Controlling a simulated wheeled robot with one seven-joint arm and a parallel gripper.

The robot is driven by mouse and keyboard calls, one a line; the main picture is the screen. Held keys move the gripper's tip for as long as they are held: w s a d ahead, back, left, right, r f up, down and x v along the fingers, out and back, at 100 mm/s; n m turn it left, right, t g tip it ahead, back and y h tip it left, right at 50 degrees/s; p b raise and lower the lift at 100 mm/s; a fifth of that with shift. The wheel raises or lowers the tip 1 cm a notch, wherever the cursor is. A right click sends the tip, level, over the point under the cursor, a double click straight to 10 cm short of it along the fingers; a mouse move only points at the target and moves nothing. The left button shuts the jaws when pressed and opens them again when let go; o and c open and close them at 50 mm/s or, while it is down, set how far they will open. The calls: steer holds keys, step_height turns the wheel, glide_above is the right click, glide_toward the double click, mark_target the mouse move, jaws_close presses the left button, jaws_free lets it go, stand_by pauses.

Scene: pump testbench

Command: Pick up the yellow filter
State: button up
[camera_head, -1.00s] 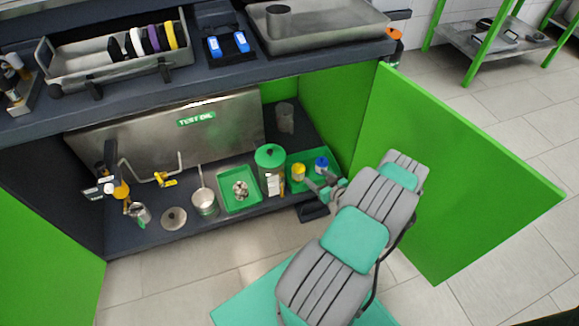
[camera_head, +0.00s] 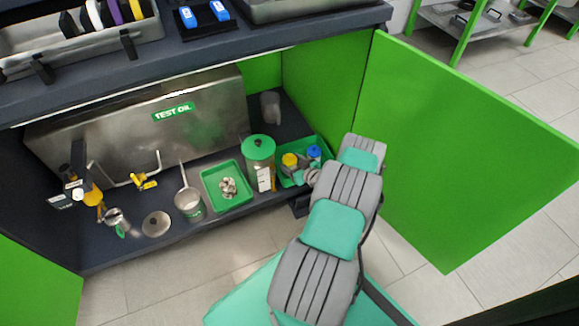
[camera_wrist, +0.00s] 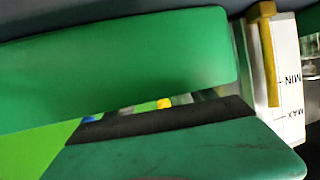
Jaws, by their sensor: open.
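The yellow filter (camera_head: 289,160) has a yellow top and stands in a small green tray (camera_head: 290,182) on the cabinet floor. In the wrist view only a small yellow patch of it (camera_wrist: 163,103) shows between my fingers. My gripper (camera_head: 302,170) is open at the tray, close beside the filter on its right and near side, and partly covers its lower body. Its two green fingers fill the wrist view (camera_wrist: 200,98). I cannot tell whether they touch the filter.
A blue-topped filter (camera_head: 314,152) stands just right of the yellow one. A green-lidded jar (camera_head: 259,155) with MIN/MAX marks is close on the left, also in the wrist view (camera_wrist: 287,80). The open green door (camera_head: 460,150) is right of my arm; the worktop hangs above.

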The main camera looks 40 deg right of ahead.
steer(key=c, duration=1.2)
